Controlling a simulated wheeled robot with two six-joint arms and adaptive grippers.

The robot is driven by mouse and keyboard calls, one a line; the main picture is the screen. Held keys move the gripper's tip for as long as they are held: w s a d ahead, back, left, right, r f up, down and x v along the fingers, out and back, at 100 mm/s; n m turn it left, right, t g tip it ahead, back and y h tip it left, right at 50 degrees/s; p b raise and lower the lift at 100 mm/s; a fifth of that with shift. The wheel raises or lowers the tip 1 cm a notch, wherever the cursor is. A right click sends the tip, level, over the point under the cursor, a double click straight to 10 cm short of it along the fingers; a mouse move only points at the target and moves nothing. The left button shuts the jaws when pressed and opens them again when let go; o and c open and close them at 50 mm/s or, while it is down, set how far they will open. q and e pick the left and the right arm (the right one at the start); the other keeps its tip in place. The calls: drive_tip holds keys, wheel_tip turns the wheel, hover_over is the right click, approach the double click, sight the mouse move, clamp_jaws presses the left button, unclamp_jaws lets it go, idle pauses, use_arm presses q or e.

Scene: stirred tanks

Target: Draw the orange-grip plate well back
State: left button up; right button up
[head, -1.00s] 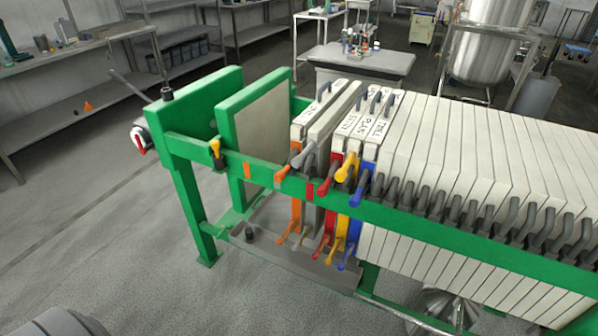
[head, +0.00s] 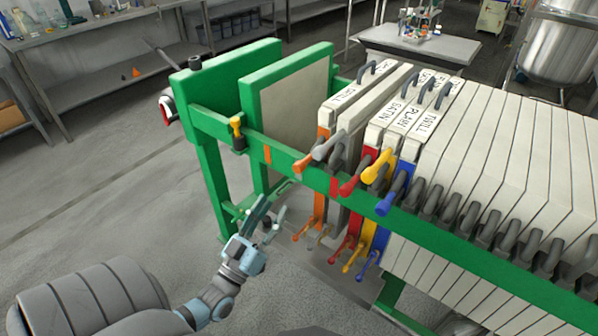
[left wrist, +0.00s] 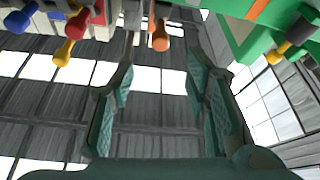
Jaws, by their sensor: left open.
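The orange-grip plate (head: 321,190) is a pale plate with an orange edge. It hangs upright in the green press frame, first at the left of the plate group. Its orange upper grip (head: 304,164) sticks out over the green rail, and also shows at the top of the left wrist view (left wrist: 160,38). My left gripper (head: 280,204) is open and empty, below the rail, left of the plate and apart from it. In the left wrist view the two green fingers (left wrist: 157,85) stand wide apart, with the grip beyond their tips. My right gripper is not in view.
A grey-grip plate (head: 325,149) stands right beside the orange one. Red (head: 349,187), yellow (head: 373,172) and blue (head: 386,204) grips follow to the right. A bare gap separates the orange-grip plate from the pale-faced green end plate (head: 292,112). The green rail (head: 285,157) runs along the front.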

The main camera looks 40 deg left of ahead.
sight(296, 172)
use_arm(q)
drive_tip(key=x, duration=1.2)
drive_tip(key=shift+w+r, duration=0.15)
drive_tip(key=shift+w, duration=0.15)
clamp_jaws()
